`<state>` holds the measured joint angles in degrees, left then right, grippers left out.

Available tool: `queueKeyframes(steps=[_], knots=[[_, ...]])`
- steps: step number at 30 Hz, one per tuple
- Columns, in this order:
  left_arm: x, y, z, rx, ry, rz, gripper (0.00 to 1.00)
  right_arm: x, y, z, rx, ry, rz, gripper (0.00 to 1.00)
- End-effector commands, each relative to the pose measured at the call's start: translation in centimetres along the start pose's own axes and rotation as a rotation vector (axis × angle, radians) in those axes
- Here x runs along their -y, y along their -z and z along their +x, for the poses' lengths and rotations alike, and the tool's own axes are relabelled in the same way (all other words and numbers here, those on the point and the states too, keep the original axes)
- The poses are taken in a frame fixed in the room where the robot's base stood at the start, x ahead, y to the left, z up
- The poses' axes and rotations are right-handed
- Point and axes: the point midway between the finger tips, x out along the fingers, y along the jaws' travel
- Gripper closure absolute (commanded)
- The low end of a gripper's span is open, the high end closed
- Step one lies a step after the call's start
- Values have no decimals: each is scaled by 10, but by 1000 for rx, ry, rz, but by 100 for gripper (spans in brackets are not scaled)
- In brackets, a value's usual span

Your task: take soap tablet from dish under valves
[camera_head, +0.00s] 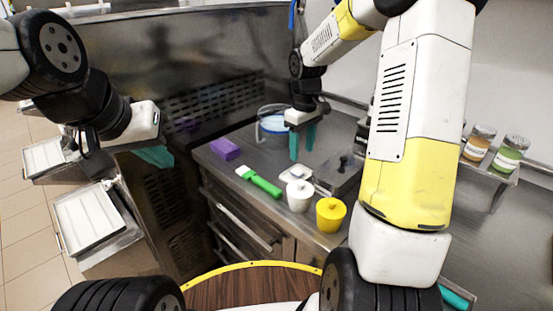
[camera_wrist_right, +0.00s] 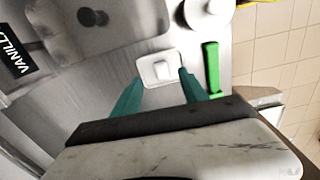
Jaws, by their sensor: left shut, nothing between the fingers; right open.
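A small white dish (camera_head: 285,176) with a pale soap tablet (camera_head: 297,172) on it sits on the steel counter. In the right wrist view the dish (camera_wrist_right: 146,79) and the tablet (camera_wrist_right: 161,70) show just beyond and between the fingertips. My right gripper (camera_head: 302,158) is open and empty, its teal fingers pointing down above and behind the dish; the same gripper (camera_wrist_right: 157,77) fills the lower part of the wrist view. My left gripper (camera_head: 156,157) is shut and empty, off the counter to the left. I cannot make out the valves.
Close around the dish are a green-handled brush (camera_head: 262,183), a white lidded pot (camera_head: 299,198), a yellow lidded pot (camera_head: 330,216) and a metal lidded pan (camera_head: 338,173). A purple block (camera_head: 225,149) and a clear bowl (camera_head: 264,133) stand farther back. Jars (camera_head: 479,142) stand on the right shelf.

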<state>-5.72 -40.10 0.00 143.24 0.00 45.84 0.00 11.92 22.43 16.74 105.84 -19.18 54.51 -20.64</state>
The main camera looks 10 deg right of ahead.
Motion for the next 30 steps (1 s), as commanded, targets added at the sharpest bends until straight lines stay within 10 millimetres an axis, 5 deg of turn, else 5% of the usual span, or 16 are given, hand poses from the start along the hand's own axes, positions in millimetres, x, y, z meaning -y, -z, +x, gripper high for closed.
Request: queueKeyframes(steps=[18, 27, 30], knots=[[0, 0, 0, 0, 0, 0, 100, 0, 2, 75, 6, 5, -5, 49], [0, 0, 0, 0, 0, 0, 100, 0, 2, 81, 3, 3, -4, 49], [0, 0, 0, 0, 0, 0, 100, 0, 2, 81, 3, 3, -4, 67]])
